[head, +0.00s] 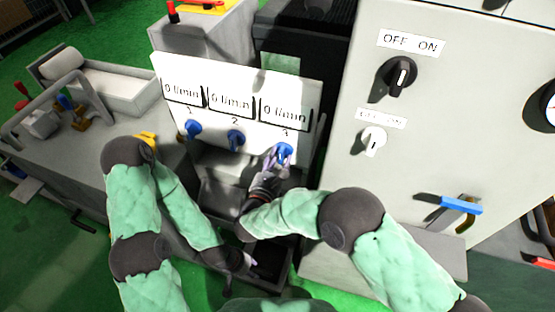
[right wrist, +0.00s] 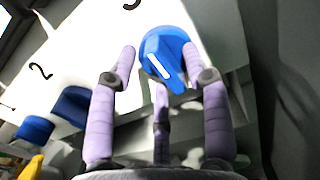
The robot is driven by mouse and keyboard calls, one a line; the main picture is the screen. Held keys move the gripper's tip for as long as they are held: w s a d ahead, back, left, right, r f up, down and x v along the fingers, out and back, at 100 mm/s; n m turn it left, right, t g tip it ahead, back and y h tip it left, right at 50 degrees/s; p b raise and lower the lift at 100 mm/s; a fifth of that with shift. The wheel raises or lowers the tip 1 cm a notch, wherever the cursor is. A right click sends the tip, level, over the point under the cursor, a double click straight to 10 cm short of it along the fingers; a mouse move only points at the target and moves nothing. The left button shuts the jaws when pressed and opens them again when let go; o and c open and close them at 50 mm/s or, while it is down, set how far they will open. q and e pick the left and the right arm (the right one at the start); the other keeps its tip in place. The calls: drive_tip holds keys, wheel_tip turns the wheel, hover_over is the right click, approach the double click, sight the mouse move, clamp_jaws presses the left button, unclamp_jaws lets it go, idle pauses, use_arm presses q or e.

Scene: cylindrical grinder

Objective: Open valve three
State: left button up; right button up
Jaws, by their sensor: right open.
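Valve three is a blue knob (head: 284,151) under the number 3 on the white panel (head: 240,75); its display reads 0 l/min. In the right wrist view the knob (right wrist: 166,58) has a white line on its face that slants down to the right. My right gripper (head: 275,166) is at this knob. In the right wrist view its lilac fingers (right wrist: 160,72) are open, one on each side of the knob and a third below. I cannot tell whether they touch it. My left gripper (head: 242,264) hangs low, away from the panel; its fingers are too small and dark to read.
Blue knobs one (head: 193,128) and two (head: 235,138) sit left of valve three, both under 0 l/min displays. A grey cabinet (head: 440,130) with a black switch (head: 400,78), a white switch (head: 373,141) and a blue handle (head: 461,205) stands close on the right.

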clamp_jaws()
